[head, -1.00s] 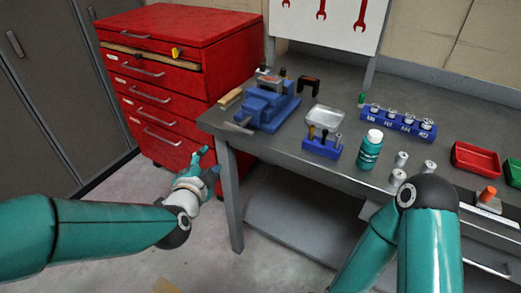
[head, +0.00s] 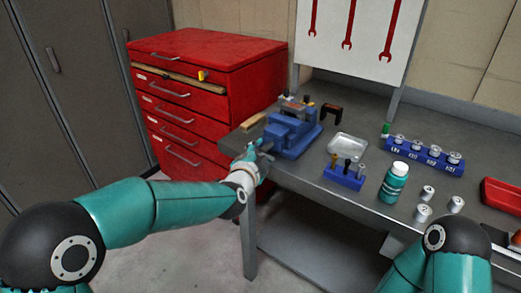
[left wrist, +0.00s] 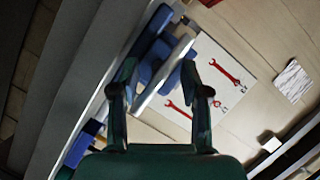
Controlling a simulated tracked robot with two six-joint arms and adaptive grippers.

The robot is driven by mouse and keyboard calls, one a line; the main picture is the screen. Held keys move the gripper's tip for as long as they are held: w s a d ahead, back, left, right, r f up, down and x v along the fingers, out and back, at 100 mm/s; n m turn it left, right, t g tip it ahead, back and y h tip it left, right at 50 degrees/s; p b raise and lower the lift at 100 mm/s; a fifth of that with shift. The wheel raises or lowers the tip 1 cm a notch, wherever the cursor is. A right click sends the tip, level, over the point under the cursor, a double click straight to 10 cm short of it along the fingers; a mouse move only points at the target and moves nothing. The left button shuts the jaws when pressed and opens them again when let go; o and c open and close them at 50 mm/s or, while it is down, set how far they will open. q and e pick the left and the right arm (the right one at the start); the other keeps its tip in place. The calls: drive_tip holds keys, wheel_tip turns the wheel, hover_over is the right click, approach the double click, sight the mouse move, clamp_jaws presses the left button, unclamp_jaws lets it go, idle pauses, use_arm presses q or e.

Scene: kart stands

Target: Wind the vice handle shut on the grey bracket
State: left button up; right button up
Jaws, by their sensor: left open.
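The blue vice (head: 292,132) stands at the left end of the grey bench. A small greyish piece, which looks like the bracket (head: 292,106), sits at the vice's far end; I cannot tell how tightly it is held. My left gripper (head: 257,152) is at the vice's near end, beside the handle, and partly hides it. In the left wrist view my left gripper (left wrist: 160,78) is open, with a pale bar, seemingly the vice handle (left wrist: 166,74), between its fingers and blue vice parts behind. Contact is unclear. My right forearm shows at lower right, its gripper out of view.
A red drawer cabinet (head: 215,85) stands left of the bench (head: 300,180). Right of the vice are a dark arched piece (head: 331,111), a metal tray (head: 348,147), a blue tool holder (head: 343,178) and a teal bottle (head: 393,184). Wrenches hang on a white board (head: 365,25).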

use_arm(q)
drive_tip(key=shift+w+d+f, duration=0.1)
drive_tip(key=shift+w+d, duration=0.05)
drive_tip(key=shift+w, duration=0.45)
